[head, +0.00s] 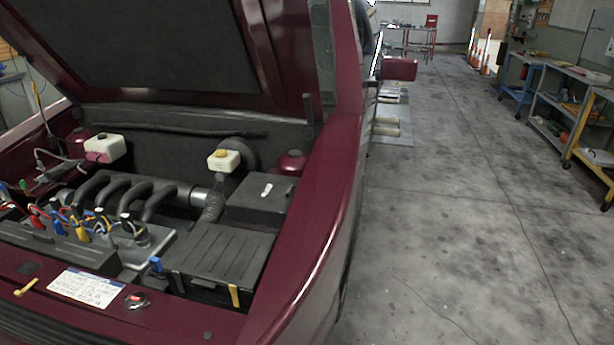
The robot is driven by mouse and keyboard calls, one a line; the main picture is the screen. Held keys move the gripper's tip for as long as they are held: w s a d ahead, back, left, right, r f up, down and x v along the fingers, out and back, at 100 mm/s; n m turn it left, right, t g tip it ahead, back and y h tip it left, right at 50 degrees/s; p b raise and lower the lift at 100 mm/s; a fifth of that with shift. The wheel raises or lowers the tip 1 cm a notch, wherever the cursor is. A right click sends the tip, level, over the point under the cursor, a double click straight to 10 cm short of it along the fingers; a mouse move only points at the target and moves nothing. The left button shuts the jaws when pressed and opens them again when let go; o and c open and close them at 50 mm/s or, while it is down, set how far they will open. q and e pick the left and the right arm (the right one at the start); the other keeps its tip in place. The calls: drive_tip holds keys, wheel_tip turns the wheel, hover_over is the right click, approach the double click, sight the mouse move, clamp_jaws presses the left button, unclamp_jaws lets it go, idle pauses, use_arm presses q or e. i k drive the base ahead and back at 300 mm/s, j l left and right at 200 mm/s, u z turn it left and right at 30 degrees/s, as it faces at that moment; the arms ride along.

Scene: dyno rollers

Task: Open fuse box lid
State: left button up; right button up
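The car's hood is raised over the engine bay. A black box with a flat dark lid (262,191) sits at the right side of the bay and carries a small white mark. Its lid looks shut. In front of it is a larger black box with a ribbed lid (222,252), also shut, with a blue clip (156,264) and a yellow clip (234,296) at its front edge. I cannot tell for sure which of the two is the fuse box. Neither of my grippers is in view.
The maroon fender (325,215) borders the bay on the right, and the raised hood (150,45) hangs above. A cream reservoir (223,161) stands behind the boxes. The concrete floor (450,220) right of the car is clear; workbenches (562,90) line the far right.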

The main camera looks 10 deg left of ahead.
sight(266, 198)
drive_tip(key=i+l, duration=0.25)
drive_tip(key=i+l+u, duration=0.1)
drive_tip(key=i+l, duration=0.15)
drive_tip(key=l, duration=0.25)
drive_tip(key=i+l+u, duration=0.1)
drive_tip(key=i+l, duration=0.15)
drive_tip(key=l, duration=0.15)
